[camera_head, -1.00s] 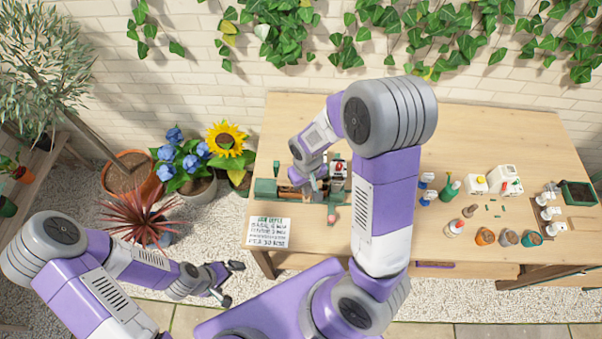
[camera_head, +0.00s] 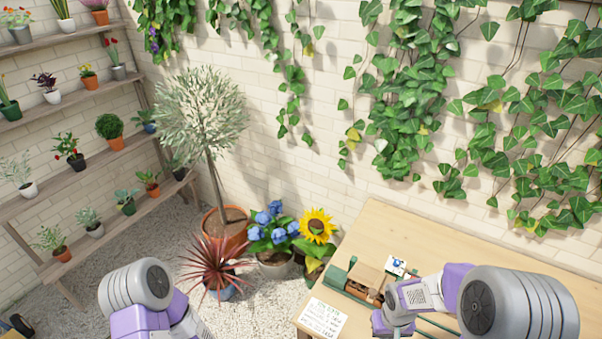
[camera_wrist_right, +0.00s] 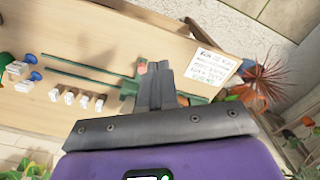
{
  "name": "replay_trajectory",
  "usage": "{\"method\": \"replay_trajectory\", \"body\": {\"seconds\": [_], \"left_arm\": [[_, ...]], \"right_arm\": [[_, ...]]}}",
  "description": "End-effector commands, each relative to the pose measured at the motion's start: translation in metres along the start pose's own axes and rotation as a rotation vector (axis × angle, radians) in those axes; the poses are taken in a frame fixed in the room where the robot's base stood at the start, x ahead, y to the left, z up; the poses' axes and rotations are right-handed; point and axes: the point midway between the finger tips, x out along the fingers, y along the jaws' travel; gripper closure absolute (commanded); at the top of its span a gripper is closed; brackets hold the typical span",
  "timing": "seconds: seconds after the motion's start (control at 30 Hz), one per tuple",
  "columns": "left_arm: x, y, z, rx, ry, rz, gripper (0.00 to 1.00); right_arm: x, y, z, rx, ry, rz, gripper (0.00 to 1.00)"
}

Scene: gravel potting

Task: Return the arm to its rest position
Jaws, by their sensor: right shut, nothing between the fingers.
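My right arm (camera_head: 430,292) reaches in from the right over the wooden table (camera_head: 400,232) in the head view. Its gripper does not show clearly there. In the right wrist view my right gripper (camera_wrist_right: 155,72) is shut and empty. Its fingertips appear over a green item (camera_wrist_right: 128,86) and a small pinkish thing (camera_wrist_right: 141,67) on the table; I cannot tell the height between them. My left arm (camera_head: 140,300) shows at the lower left of the head view, and its gripper is out of frame.
A printed card (camera_head: 322,318) lies on the table's left side beside a green-ended wooden item (camera_head: 365,284). Potted plants, including a sunflower (camera_head: 317,225) and a spiky red plant (camera_head: 217,262), stand left of the table. Plant shelves (camera_head: 80,100) line the left wall.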

Motion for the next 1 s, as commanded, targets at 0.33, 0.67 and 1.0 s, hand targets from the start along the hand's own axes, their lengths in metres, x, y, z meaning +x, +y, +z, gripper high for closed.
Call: {"method": "replay_trajectory", "body": {"seconds": [0.33, 0.67, 1.0], "left_arm": [[0.048, -0.018, -0.003, 0.0, 0.001, 0.0, 0.0], [0.119, -0.045, -0.005, 0.0, 0.0, 0.0, 0.0], [0.158, -0.059, -0.007, 0.0, 0.0, 0.0, 0.0]], "right_arm": [[0.107, -0.032, 0.021, 0.01, -0.017, -0.102, 1.0], [0.252, -0.082, 0.067, 0.096, -0.027, -0.263, 1.0], [0.322, -0.116, 0.099, 0.202, -0.01, -0.356, 1.0]]}}
